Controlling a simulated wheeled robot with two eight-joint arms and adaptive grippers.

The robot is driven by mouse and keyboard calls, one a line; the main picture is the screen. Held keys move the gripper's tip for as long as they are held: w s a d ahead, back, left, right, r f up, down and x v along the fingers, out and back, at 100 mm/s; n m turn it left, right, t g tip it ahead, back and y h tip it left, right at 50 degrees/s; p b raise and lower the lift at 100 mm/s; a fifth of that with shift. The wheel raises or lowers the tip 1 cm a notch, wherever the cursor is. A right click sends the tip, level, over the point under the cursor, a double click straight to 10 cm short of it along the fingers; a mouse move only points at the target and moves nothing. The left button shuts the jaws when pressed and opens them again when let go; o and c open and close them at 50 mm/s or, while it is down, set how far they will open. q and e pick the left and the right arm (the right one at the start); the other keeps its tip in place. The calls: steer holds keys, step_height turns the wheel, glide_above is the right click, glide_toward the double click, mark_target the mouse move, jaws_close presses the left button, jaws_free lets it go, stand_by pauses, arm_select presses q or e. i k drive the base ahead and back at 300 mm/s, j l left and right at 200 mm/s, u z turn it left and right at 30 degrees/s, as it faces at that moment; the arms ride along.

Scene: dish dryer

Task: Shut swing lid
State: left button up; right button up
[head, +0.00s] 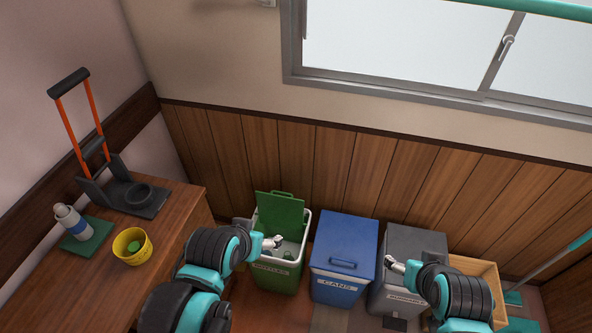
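A green bin (275,280) with a label on its front stands by the wall, left of the other bins. Its green swing lid (278,212) stands up, open, at the back of the white rim. Something green shows inside the bin. My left gripper (276,242) is over the bin's opening, in front of the raised lid; whether it touches the lid cannot be told. My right gripper (390,264) is in front of the grey bin (415,241). Both grippers are too small in view to tell open from shut.
A blue bin (343,240) labelled CANS stands right of the green one, its lid closed. A wooden crate (478,267) is right of the grey bin. A wooden counter (90,285) on the left holds a yellow bowl (132,245), a bottle (72,221) and a hand cart (128,193).

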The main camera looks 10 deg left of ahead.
mark_target(276, 210)
steer(key=i+u, duration=0.1)
steer(key=u, duration=1.3)
steer(key=i+l+u, duration=0.2)
steer(key=i+l, duration=0.1)
steer(key=i, duration=0.1)
